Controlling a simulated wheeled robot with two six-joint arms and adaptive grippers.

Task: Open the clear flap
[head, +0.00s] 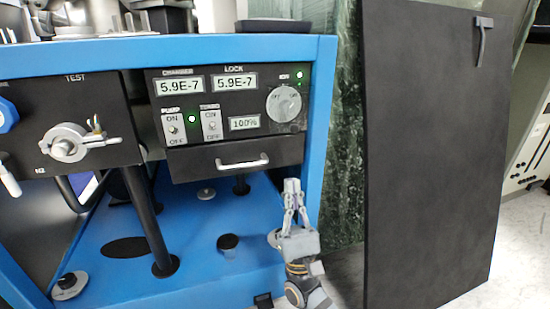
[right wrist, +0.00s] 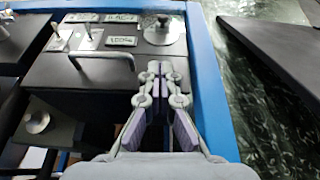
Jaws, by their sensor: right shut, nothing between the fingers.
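A crinkled, greenish see-through plastic sheet (head: 345,130), which looks like the clear flap, hangs behind and to the right of the blue frame. It also shows in the right wrist view (right wrist: 262,110). My right gripper (head: 291,188) is shut and empty, pointing up in front of the blue frame's lower right part, left of the sheet and apart from it. In the right wrist view its fingertips (right wrist: 161,68) are together below the control panel's knob. The sheet's right part is hidden behind a black panel. My left gripper is not in view.
The black panel (head: 430,150) with a small handle (head: 483,38) stands at the right. The blue frame (head: 318,110) holds the control panel (head: 230,105) and a drawer with a metal handle (head: 241,162). White floor shows at the lower right.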

